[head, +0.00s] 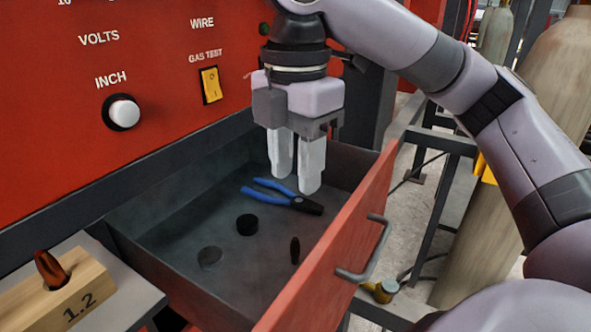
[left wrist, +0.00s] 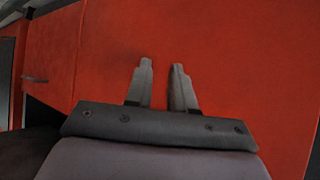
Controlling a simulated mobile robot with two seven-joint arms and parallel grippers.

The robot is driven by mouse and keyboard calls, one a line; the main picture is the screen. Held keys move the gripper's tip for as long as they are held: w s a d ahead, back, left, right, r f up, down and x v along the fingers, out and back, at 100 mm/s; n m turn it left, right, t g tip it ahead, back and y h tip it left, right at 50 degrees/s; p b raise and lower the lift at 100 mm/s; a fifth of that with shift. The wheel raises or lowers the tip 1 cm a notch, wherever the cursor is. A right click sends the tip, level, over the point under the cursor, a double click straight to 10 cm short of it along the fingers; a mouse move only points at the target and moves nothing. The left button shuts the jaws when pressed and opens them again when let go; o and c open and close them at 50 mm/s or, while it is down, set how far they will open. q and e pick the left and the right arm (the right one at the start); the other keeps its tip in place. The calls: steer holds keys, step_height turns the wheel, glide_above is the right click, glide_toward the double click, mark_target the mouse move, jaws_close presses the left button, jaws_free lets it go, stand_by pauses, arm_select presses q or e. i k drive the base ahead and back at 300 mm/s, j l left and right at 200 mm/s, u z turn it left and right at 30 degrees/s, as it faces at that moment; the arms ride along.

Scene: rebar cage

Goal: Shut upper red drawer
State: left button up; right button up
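The upper red drawer (head: 330,265) stands pulled out of the red cabinet in the head view, with its dark handle (head: 368,255) on the front panel. Inside it lie blue-handled pliers (head: 283,195) and several small dark round pieces (head: 247,225). My right gripper (head: 296,186) points down over the drawer's interior, above the pliers. Its two pale fingers are apart with nothing visible between them. My left gripper (left wrist: 160,78) shows only in the left wrist view. Its fingers are a little apart and empty, in front of a red panel (left wrist: 230,50).
A wooden block (head: 60,290) marked 1.2 sits on a grey ledge at the lower left. The red cabinet face (head: 60,120) carries a white knob (head: 123,111) and a yellow switch (head: 210,84). Gas cylinders (head: 545,70) and a dark frame stand at the right.

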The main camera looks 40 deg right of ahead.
mark_target(160, 234)
steer(key=k, duration=1)
